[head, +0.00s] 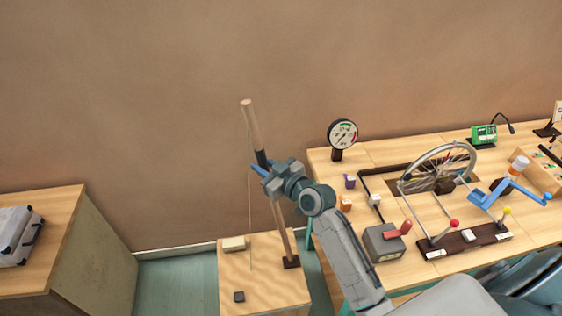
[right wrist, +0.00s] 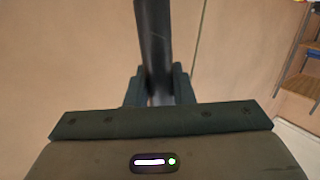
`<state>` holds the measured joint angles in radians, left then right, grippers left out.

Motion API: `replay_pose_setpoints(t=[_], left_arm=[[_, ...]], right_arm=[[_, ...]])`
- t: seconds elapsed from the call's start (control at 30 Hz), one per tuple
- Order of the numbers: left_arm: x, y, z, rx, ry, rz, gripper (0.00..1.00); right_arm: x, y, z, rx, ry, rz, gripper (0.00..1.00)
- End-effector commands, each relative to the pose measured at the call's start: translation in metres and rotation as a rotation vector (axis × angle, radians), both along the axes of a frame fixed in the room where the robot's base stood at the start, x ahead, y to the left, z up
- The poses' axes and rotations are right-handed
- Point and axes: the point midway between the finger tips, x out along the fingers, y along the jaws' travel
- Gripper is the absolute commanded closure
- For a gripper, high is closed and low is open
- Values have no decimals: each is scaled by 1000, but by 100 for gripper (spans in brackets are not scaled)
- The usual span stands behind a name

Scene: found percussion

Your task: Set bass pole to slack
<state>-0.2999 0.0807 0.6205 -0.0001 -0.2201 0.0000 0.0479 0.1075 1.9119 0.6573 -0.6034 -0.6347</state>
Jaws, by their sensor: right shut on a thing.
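The bass pole (head: 251,122) is a wooden pole with a dark grip section, rising from a dark foot on a low wooden box (head: 235,292). It leans to the left at the top. A thin string (head: 249,190) runs from near its top down to the box. My right gripper (head: 262,168) is shut on the pole's dark grip. In the right wrist view the dark grip (right wrist: 154,45) stands between the two fingers, and the string shows to its right. The fingers' contact is partly hidden by the gripper body. My left gripper is not in view.
A workbench on the right holds a round dial gauge (head: 342,134), a spoked wheel (head: 437,168), a grey box with a red lever (head: 385,242) and a blue crank (head: 497,192). A wooden cabinet (head: 95,250) stands at left. Open floor lies between cabinet and box.

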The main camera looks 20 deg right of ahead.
Motion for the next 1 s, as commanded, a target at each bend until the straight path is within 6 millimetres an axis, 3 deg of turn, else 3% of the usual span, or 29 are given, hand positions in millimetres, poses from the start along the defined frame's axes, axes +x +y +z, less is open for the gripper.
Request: replay_pose_setpoints(t=[0.2, 0.53, 0.57, 0.63, 1.0], left_arm=[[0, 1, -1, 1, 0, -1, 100], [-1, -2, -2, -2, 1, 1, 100], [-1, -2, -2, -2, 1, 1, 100], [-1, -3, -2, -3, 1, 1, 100], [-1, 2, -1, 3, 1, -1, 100]], right_arm=[[3, 19, -7, -31, 21, 3, 100], [3, 21, -8, -32, 24, 5, 100], [3, 21, -8, -32, 24, 5, 73], [3, 21, -8, -32, 22, 4, 59], [4, 20, -4, -32, 14, 2, 58]])
